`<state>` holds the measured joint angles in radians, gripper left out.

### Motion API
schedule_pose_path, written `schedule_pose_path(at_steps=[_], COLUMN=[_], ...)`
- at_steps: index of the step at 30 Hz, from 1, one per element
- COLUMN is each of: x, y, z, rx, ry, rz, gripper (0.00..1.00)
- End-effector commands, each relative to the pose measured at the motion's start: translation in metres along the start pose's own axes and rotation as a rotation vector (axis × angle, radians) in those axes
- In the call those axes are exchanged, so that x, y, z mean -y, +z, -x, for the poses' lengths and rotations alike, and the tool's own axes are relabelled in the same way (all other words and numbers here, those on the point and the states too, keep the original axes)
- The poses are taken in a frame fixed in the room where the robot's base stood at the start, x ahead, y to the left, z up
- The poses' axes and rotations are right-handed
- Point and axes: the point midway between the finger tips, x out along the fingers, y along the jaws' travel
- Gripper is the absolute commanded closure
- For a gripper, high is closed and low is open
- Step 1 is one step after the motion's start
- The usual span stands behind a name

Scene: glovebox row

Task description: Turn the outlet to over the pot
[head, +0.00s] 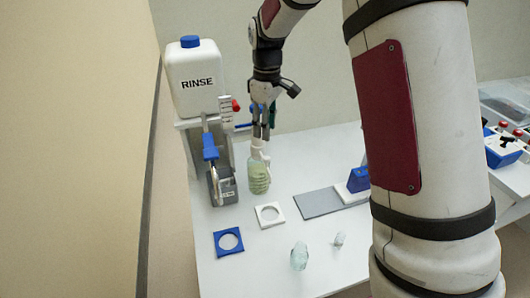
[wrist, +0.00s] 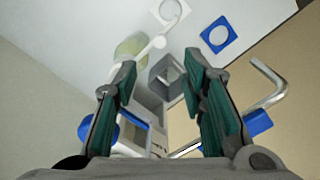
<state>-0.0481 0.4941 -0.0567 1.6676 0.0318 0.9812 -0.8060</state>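The outlet is a bent metal pipe (wrist: 270,87) with a blue sleeve (wrist: 256,122), right of my gripper (wrist: 160,77) in the wrist view. In the head view its blue sleeve (head: 210,147) is below the RINSE tank, with the pipe running towards the pot. The grey square pot (head: 226,196) stands at the foot of the tank stand; it also shows between my fingertips in the wrist view (wrist: 164,88).
A white-topped bottle of greenish liquid (head: 259,178) stands close under my gripper. The RINSE tank (head: 196,82) has a red knob (head: 236,105) beside it. A blue ring plate (head: 228,242), a white ring plate (head: 269,215) and small glassware (head: 299,257) are nearer.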

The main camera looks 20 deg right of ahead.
Motion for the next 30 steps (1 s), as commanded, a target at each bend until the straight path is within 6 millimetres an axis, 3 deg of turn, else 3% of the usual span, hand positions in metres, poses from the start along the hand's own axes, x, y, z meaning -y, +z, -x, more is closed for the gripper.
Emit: schedule_pose_path(at_steps=[9, 15, 21, 30], x=[0.001, 0.001, 0.0, 0.0], y=[0.001, 0.001, 0.0, 0.0], z=[-0.063, -0.092, -0.105, -0.106], rx=[0.003, 0.001, 0.0, -0.001], ry=[-0.003, -0.002, 0.0, 0.0], rz=[0.0, -0.001, -0.001, -0.001], gripper=[0.62, 0.62, 0.62, 0.64])
